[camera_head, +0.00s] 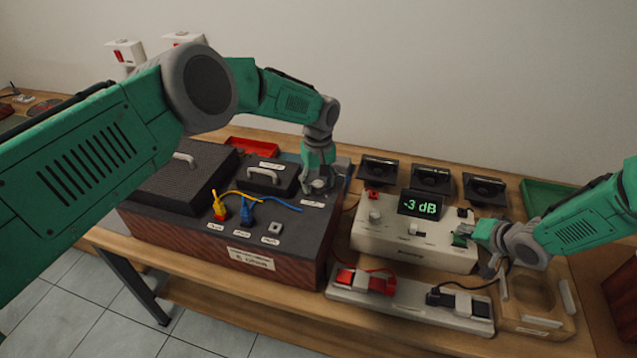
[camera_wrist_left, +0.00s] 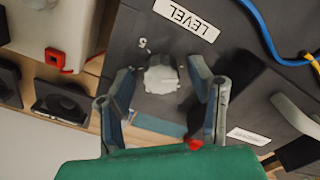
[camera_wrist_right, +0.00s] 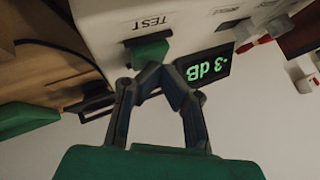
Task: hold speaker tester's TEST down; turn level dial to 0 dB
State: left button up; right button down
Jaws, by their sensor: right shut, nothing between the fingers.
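The level dial (camera_wrist_left: 161,79) is a pale round knob on the dark top of the speaker cabinet (camera_head: 290,228), beside a LEVEL label (camera_wrist_left: 187,19). My left gripper (camera_head: 318,178) is over it, with open fingers on either side of the knob and visible gaps between. The cream speaker tester (camera_head: 385,238) stands to the right; its green display (camera_head: 420,205) reads -3 dB. Its green TEST button (camera_wrist_right: 149,52) shows in the right wrist view. My right gripper (camera_wrist_right: 152,72) is shut and empty, its fingertips at the button, seemingly pressing it. Button depth cannot be judged.
Blue and yellow cables (camera_head: 262,199) run across the cabinet top near my left gripper. Small black speakers (camera_head: 432,180) stand behind the tester. A wooden tray (camera_head: 535,300) is at the right.

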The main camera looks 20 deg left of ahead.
pick_arm(q)
grip_shut()
jog(key=shift+m, duration=0.4)
jog(key=m, duration=0.3)
jog(key=shift+m, duration=0.4)
jog(key=m, duration=0.9)
jog(key=shift+w+r, duration=0.1)
jog(key=m, duration=0.4)
jog(key=shift+r, duration=0.1)
